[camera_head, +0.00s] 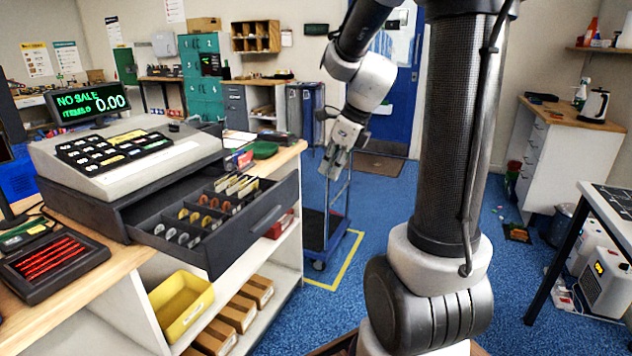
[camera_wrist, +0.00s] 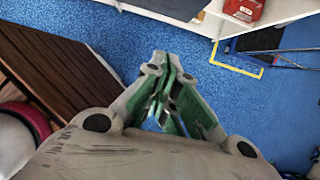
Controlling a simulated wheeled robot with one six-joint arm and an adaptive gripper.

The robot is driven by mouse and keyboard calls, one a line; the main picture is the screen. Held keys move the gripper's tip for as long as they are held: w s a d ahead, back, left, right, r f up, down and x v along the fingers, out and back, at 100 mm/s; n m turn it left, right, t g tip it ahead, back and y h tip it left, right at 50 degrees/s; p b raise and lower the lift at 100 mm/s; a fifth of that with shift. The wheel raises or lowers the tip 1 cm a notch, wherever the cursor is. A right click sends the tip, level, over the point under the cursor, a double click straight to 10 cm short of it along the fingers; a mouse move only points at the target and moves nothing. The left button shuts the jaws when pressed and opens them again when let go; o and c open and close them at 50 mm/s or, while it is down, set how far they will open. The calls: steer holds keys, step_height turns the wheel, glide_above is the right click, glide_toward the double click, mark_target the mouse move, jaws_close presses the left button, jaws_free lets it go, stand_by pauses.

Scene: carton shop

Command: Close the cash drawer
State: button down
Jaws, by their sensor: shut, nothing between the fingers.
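The black cash drawer (camera_head: 262,222) sticks well out from under the grey cash register (camera_head: 128,160) on the counter. Its compartments with coins and notes are in plain view, and its front has a handle slot. My gripper (camera_head: 331,172) is in the air to the right of the drawer, fingers pointing down, apart from it. In the wrist view my gripper (camera_wrist: 165,75) is shut and empty above the blue floor. In that view a dark edge at the top may be part of the drawer; I cannot tell.
The counter (camera_head: 285,156) has shelves below with a yellow bin (camera_head: 180,302) and several cardboard boxes. A blue trolley (camera_head: 318,230) stands behind my gripper. A white cabinet (camera_head: 560,165) is at the right.

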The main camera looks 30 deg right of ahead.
steer(key=w+a+f, duration=0.4)
steer(key=w+f, duration=0.2)
steer(key=f, duration=0.2)
steer(key=shift+a+f, duration=0.2)
steer(key=shift+f, duration=0.1)
